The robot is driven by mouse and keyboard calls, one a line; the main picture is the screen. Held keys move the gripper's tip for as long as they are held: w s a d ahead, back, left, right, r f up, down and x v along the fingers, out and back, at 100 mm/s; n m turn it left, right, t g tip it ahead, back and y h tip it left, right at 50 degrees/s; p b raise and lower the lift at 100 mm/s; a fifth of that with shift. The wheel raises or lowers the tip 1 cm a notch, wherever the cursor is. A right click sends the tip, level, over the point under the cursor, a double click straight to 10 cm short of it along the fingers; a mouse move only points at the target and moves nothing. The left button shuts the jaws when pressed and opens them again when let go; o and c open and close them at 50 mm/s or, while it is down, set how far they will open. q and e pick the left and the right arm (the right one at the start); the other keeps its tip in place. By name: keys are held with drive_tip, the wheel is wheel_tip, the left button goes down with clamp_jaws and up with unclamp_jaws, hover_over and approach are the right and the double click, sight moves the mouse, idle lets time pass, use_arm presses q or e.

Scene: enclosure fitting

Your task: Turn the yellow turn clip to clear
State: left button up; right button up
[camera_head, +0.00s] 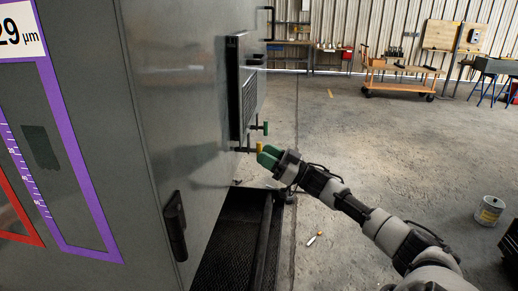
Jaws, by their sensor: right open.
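The yellow turn clip (260,147) is a small piece at the lower edge of a dark louvred panel (240,88) on the side of the grey enclosure (180,80). My right gripper (266,155), with green fingers, is open right at the clip, just below and in front of it. The fingers partly cover the clip, so I cannot tell whether they touch it or which way it is turned. My left gripper is not in view.
A green piece (265,128) sticks out from the panel just above the yellow clip. A black door handle (175,226) is on the enclosure's near side. A dark grating (235,240) lies below. A metal can (489,210) stands on the open floor at right.

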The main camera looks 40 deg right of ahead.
sight(248, 148)
drive_tip(key=shift+x, duration=1.35)
drive_tip(key=shift+f, duration=0.1)
